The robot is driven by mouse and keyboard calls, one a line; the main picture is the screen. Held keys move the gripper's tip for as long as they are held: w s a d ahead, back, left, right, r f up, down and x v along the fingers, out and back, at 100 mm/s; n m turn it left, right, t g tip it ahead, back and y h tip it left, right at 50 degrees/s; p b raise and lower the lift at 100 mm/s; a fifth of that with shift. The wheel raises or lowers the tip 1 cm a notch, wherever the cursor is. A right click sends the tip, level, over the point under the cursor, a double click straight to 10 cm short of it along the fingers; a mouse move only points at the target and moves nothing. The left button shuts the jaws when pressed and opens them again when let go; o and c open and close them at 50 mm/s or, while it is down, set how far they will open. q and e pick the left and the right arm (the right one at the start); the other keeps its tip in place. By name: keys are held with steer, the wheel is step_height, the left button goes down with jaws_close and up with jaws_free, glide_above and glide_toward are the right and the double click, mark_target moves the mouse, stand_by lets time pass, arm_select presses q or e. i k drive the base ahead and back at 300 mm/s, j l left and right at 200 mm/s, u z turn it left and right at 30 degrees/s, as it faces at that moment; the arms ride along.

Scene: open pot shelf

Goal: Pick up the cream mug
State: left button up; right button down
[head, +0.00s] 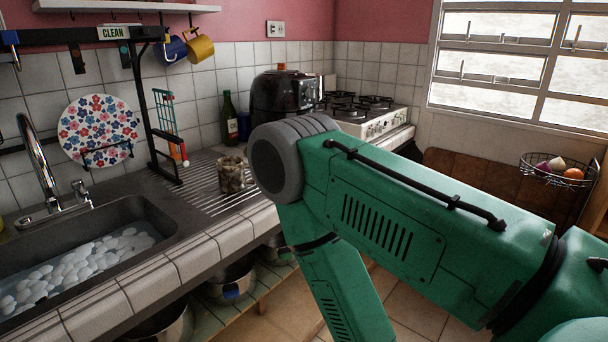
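I see no cream mug in the head view. A yellow mug (201,49) and a blue mug (174,50) hang under the rack on the tiled wall at the upper left. My green right arm comes in from the right and fills much of the middle and right, hiding part of the counter and the shelf below. Neither gripper is in view.
A sink (85,255) with white stones and water is at the left. Pots (228,280) sit on the open shelf below.

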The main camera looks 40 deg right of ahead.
mark_target(231, 169)
steer(key=z, duration=0.8)
steer(key=l, duration=0.1)
steer(key=i, duration=0.05)
